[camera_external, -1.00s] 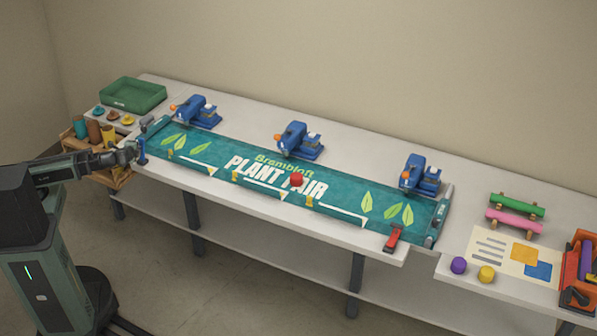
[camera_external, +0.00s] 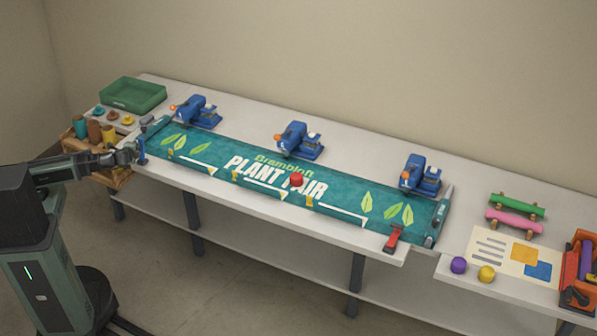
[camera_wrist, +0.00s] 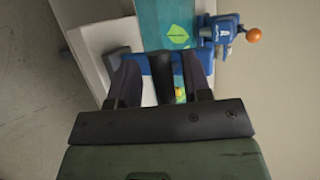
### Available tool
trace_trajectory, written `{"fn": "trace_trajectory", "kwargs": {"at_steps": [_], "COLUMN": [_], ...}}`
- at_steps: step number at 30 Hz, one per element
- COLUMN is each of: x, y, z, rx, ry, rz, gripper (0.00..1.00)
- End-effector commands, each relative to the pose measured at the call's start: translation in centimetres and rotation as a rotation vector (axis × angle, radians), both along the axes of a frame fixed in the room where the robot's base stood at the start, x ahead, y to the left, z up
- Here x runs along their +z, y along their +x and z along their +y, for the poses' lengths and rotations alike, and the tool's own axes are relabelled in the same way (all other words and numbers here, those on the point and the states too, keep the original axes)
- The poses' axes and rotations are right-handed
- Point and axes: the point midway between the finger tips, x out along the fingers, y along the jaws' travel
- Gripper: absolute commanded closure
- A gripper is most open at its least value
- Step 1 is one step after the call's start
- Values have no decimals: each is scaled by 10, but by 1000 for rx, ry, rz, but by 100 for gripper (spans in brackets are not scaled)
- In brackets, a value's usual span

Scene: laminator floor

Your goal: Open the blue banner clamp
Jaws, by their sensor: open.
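The blue banner clamp (camera_external: 141,152) is at the left end of the green banner (camera_external: 215,160), by the table's front edge. My gripper (camera_external: 134,152) is right beside it, partly overlapping it in the external view. In the wrist view my gripper (camera_wrist: 161,62) is open, with its two dark fingers apart. A blue part of the clamp (camera_wrist: 160,82) shows between the fingers. I cannot tell whether the fingers touch it, and they hide part of it.
A green tray (camera_external: 132,95) and wooden rack (camera_external: 108,178) are at the left.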

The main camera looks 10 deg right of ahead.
Motion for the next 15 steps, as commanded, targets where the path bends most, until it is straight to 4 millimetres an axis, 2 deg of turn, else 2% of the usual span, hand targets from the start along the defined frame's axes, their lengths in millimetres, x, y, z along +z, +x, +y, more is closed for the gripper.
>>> {"fn": "trace_trajectory", "kwargs": {"at_steps": [5, 15], "x": [9, 44], "y": [-11, -82], "z": [2, 16], "rx": [-3, -4], "ry": [0, 1], "rz": [0, 0], "gripper": [55, 55]}}
